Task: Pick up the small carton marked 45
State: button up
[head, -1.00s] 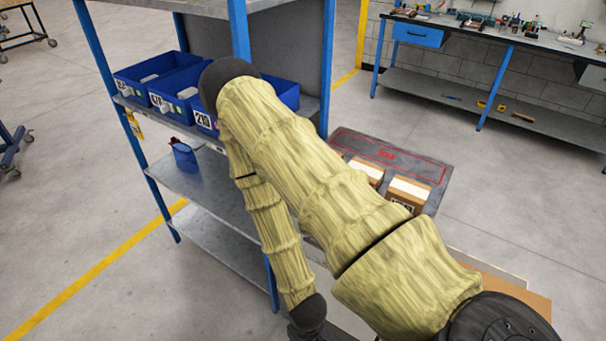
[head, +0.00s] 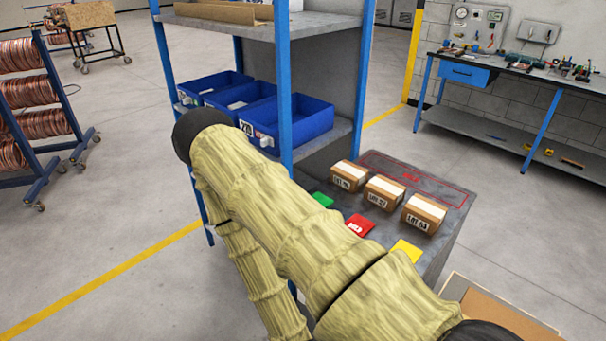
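Three small brown cartons with white tape stand in a row on a grey bench top: a left carton (head: 349,174), a middle carton (head: 384,193) and a right carton (head: 424,213). Each has a white "LOT" label on its front. The numbers are too small to read surely, and I cannot make out a 45 on any of them. My sleeved arm crosses the middle of the head view in front of the shelf and bench. My gripper is out of view, below the picture or hidden by the arm.
Green (head: 322,199), red (head: 360,225) and yellow (head: 408,249) cards lie before the cartons. A blue-post shelf (head: 284,90) with blue bins (head: 305,120) stands left of the bench. A workbench (head: 520,75) is at the back right, copper coils (head: 35,88) at the left.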

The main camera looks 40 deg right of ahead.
aim_at(350, 176)
jog(key=u, duration=0.85)
jog(key=i, duration=1.25)
jog(key=z, duration=3.2)
